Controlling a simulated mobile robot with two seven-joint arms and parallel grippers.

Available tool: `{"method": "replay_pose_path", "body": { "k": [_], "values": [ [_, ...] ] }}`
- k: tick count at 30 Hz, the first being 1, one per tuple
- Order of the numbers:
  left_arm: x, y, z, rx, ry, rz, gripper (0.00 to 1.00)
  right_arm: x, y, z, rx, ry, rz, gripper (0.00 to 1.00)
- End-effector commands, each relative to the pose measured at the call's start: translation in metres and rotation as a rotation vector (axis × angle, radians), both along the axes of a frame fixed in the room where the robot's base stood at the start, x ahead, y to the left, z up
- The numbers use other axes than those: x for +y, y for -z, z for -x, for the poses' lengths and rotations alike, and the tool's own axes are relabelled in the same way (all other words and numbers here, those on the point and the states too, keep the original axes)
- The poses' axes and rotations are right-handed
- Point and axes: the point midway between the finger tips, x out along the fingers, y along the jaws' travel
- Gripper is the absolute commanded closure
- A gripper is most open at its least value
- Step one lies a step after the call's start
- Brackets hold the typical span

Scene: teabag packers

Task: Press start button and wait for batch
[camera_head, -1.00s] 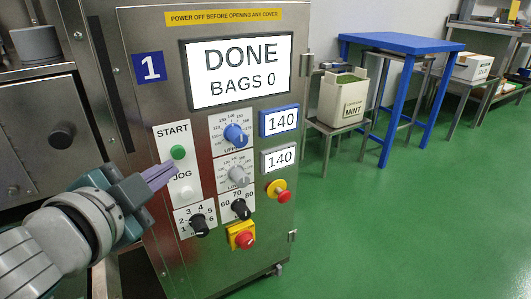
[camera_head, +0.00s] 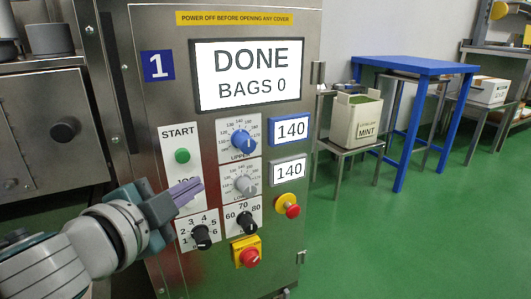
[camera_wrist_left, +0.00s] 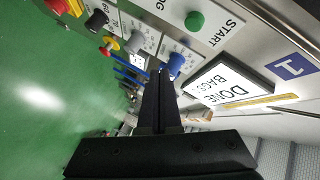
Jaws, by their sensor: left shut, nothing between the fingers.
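The green start button (camera_head: 182,156) sits under the START label on the steel control cabinet (camera_head: 160,110). It also shows in the left wrist view (camera_wrist_left: 195,21). The cabinet's screen (camera_head: 249,75) reads DONE, BAGS 0. My left gripper (camera_head: 193,190) is shut and empty, in front of the panel, below and slightly right of the green button in the head view. It covers the JOG label and button. It is apart from the green button. My right gripper is not in view.
Close by on the panel are a blue knob (camera_head: 240,142), a grey knob (camera_head: 244,184), black selectors (camera_head: 202,235), a red-on-yellow switch (camera_head: 249,257) and a red stop button (camera_head: 292,210). A MINT box (camera_head: 357,120) stands on a stool beside a blue table (camera_head: 410,65). Green floor is clear at right.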

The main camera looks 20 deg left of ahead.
Motion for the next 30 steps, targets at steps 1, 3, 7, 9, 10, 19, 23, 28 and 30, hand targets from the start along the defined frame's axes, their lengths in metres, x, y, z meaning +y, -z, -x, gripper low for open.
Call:
{"method": "replay_pose_path", "body": {
  "k": [1,3,7,9,10,19,23,28,30],
  "values": [
    [0.007,-0.001,-0.005,-0.002,0.0,-0.005,1.0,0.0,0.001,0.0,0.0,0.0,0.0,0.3],
    [0.015,0.0,-0.012,-0.002,0.0,-0.005,1.0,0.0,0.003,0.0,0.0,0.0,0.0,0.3],
    [0.029,0.0,-0.024,-0.002,-0.001,-0.006,1.0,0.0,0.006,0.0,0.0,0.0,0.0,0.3],
    [0.036,0.0,-0.03,0.0,-0.002,-0.005,1.0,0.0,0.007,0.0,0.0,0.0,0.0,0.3],
    [0.038,0.0,-0.032,-0.001,-0.001,-0.004,1.0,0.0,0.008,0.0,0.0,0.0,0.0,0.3],
    [0.052,-0.001,-0.044,-0.001,-0.002,-0.002,1.0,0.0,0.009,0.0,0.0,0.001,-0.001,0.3],
    [0.053,0.0,-0.044,0.0,-0.001,0.0,1.0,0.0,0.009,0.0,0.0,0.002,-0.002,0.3],
    [0.052,0.0,-0.044,0.0,-0.001,0.0,1.0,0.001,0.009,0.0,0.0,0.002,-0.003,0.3],
    [0.052,0.0,-0.044,0.0,-0.001,-0.001,1.0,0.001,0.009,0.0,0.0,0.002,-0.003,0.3]
  ]
}}
